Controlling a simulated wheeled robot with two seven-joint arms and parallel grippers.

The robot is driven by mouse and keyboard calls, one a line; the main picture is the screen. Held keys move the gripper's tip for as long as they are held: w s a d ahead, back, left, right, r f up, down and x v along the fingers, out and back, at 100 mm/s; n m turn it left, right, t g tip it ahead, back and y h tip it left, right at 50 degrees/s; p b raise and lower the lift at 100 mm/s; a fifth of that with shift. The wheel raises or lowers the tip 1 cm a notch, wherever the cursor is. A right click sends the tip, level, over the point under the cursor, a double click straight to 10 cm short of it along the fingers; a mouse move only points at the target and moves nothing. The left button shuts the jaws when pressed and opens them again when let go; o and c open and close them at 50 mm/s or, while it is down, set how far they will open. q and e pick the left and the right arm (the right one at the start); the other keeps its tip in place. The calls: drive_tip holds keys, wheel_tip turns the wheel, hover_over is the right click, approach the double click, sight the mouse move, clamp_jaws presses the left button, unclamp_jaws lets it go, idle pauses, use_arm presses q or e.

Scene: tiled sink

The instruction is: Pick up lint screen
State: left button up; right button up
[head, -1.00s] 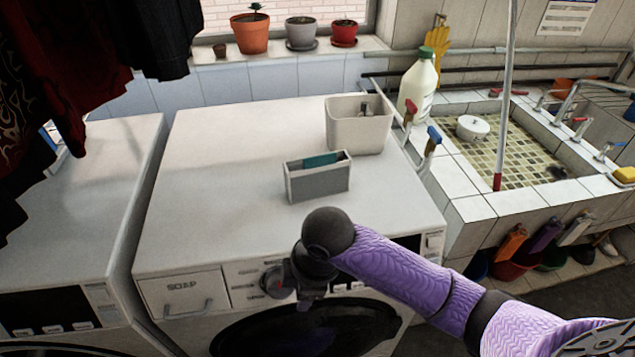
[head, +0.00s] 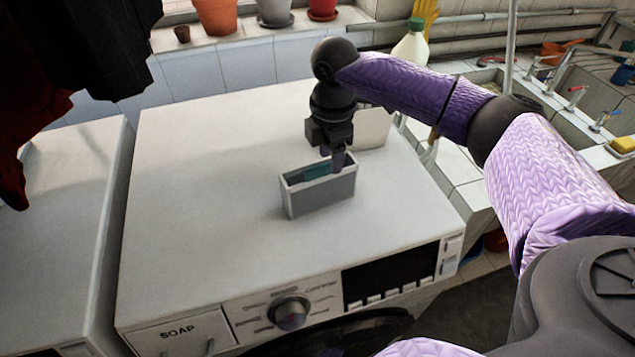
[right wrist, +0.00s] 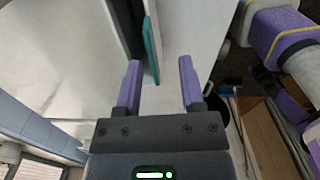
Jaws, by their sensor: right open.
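The lint screen (head: 315,172) is a teal flat piece standing in a narrow grey holder (head: 318,199) on top of the washing machine. In the right wrist view the lint screen (right wrist: 152,50) shows nearly edge-on as a thin teal strip. My right gripper (head: 338,160) points down over the holder's right part, beside the visible teal. In the right wrist view its two purple fingers (right wrist: 159,66) are apart, with the strip's near end between them and nothing clamped. The gripper hides part of the holder's opening. My left gripper is not in view.
A white bin (head: 372,128) stands behind the holder, partly hidden by my right arm. The washing machine top (head: 215,170) is clear to the left and front. A white bottle (head: 410,47) stands at the back, near the tiled sink. Dark clothes hang at upper left.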

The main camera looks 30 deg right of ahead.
sight(326, 164)
drive_tip(key=f, duration=0.5)
drive_tip(key=shift+w+a+b, duration=0.15)
drive_tip(key=shift+w+b, duration=0.15)
drive_tip(key=shift+w, duration=0.1)
clamp_jaws()
idle(0.9)
